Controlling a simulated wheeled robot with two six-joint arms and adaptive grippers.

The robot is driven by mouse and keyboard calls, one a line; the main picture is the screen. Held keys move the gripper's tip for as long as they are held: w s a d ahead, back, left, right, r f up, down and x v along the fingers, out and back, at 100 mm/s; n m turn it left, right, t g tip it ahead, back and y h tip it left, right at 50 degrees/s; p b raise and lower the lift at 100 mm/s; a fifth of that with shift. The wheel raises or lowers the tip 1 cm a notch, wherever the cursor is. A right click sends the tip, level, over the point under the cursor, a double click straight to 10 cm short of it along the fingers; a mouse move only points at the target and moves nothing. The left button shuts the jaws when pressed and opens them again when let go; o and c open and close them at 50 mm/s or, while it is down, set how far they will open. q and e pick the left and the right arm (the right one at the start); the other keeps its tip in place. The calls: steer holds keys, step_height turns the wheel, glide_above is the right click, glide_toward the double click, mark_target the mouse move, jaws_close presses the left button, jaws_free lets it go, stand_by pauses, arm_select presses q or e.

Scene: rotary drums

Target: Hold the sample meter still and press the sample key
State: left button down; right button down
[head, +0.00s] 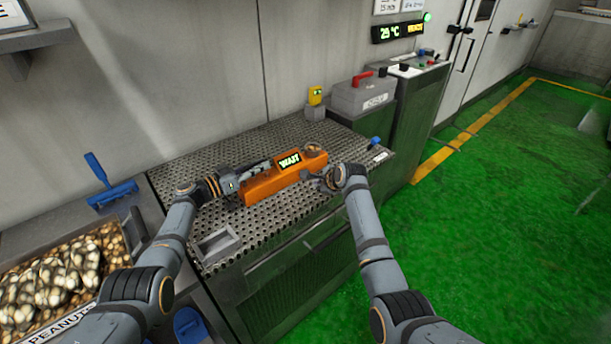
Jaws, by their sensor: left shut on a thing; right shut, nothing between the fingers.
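The orange sample meter (262,187) lies on the perforated metal bench top (195,158), in the middle of the head view. Its small display (289,160) reads "WAIT" in green letters. My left gripper (238,186) is shut on the meter's left end. My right gripper (326,180) is shut and empty, close to the meter's right end; I cannot tell whether it touches it. A round cup-like part (312,151) sits at the meter's far right end. The sample key cannot be made out.
A small grey tray (216,244) lies on the bench's near left. A grey box with a red handle (363,95) and a yellow device (315,96) stand at the back.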

arm_select(q)
steer(key=shift+s+f, duration=0.15)
steer(key=shift+f, duration=0.4)
arm_select(e)
steer(key=shift+s+d, duration=0.65)
steer(key=shift+s, duration=0.35)
arm_select(q)
steer(key=c, duration=1.5)
jaws_free()
steer(key=o, duration=0.7)
steer(key=shift+w+r, duration=0.15)
steer(key=shift+w, duration=0.1)
arm_select(e)
steer(key=shift+w+f, duration=0.15)
steer(key=shift+w, duration=0.05)
arm_select(q)
steer(key=shift+s+r, duration=0.1)
steer(key=shift+r, duration=0.05)
arm_select(e)
steer(key=shift+s, duration=0.1)
arm_select(q)
steer(key=shift+r, duration=0.2)
arm_select(e)
steer(key=shift+f, duration=0.1)
arm_select(q)
steer(key=shift+r, duration=0.15)
